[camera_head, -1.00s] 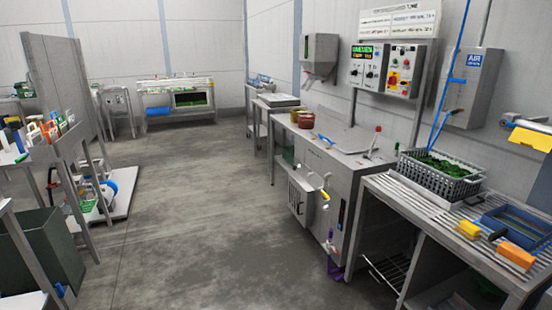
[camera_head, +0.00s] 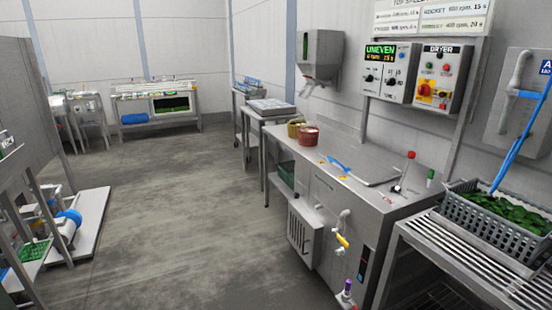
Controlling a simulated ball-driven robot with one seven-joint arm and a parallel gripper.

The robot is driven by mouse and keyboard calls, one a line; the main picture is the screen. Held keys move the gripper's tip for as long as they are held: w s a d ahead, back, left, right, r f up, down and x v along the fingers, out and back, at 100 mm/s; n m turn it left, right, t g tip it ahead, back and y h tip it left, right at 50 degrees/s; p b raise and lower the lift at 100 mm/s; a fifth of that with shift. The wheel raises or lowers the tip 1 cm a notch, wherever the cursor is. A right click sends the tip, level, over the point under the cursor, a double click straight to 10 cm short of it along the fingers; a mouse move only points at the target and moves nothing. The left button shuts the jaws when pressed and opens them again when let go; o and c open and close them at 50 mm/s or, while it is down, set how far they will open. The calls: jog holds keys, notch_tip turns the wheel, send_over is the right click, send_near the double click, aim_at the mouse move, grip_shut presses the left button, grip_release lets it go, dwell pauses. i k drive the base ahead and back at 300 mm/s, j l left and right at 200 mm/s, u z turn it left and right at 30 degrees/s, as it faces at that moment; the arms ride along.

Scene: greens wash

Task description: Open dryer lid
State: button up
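The dryer (camera_head: 335,205) is a grey steel cabinet against the right wall. Its flat lid (camera_head: 365,162) lies shut on the top, with a blue handle (camera_head: 338,164) near its left edge. A red-knobbed lever (camera_head: 404,172) stands upright at the right of the lid. The dryer control panel (camera_head: 437,78) is on the wall above; the neighbouring display reads "UNEVEN". My gripper is not in view.
Red and tan tubs (camera_head: 308,135) stand on the dryer top's left end. A grey crate of greens (camera_head: 495,217) sits on the slatted table (camera_head: 470,255) at right. A tap with a yellow handle (camera_head: 342,240) juts from the dryer front. The floor (camera_head: 180,200) at left is open.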

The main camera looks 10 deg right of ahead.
aim_at(370, 171)
jog(key=i+z, duration=0.2)
jog(key=i, duration=0.55)
jog(key=i+j+z, duration=0.15)
jog(key=i, duration=0.6)
